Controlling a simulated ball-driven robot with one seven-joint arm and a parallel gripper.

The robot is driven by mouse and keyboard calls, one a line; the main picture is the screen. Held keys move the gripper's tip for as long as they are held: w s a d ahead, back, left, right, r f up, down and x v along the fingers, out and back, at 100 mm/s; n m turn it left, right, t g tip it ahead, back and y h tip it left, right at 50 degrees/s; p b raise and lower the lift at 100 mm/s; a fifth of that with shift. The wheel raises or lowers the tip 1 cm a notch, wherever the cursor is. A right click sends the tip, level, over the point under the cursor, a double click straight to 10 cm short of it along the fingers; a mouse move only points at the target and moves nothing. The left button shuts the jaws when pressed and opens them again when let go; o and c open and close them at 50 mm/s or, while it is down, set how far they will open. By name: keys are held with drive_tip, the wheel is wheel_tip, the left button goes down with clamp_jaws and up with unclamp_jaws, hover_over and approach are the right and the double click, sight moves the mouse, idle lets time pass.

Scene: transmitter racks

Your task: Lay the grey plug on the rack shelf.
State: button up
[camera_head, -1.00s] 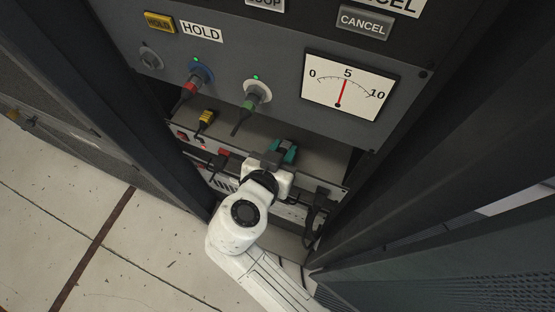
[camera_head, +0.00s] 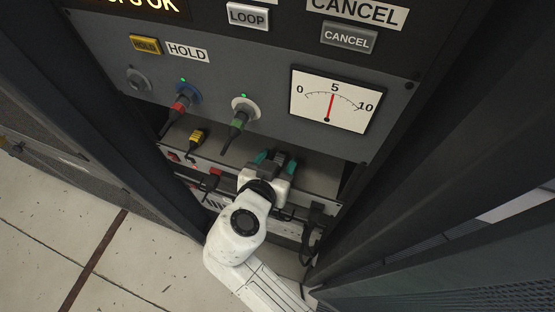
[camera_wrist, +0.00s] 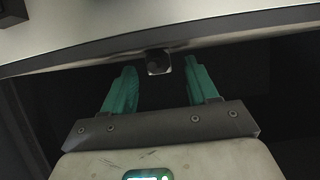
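My gripper (camera_head: 278,160) reaches over the rack shelf (camera_head: 235,152) below the meter panel. Its two teal fingers stand apart in the wrist view (camera_wrist: 160,85), so it is open. A small dark grey block, seemingly the grey plug (camera_wrist: 158,62), shows between the fingertips with gaps on both sides. In the head view a dark shape lies between the fingers, too small to tell clearly. Whether the plug rests on the shelf is hidden.
A yellow plug (camera_head: 197,138) lies on the shelf at left. A red plug (camera_head: 180,108) sits in the blue socket and a green plug (camera_head: 239,121) in the white socket. A grey socket (camera_head: 137,80) is empty. Dark rack walls stand on both sides.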

drive_tip(key=shift+s, duration=0.1)
drive_tip(key=v, duration=1)
drive_tip(key=shift+s+a+r, duration=0.15)
drive_tip(key=shift+s, duration=0.15)
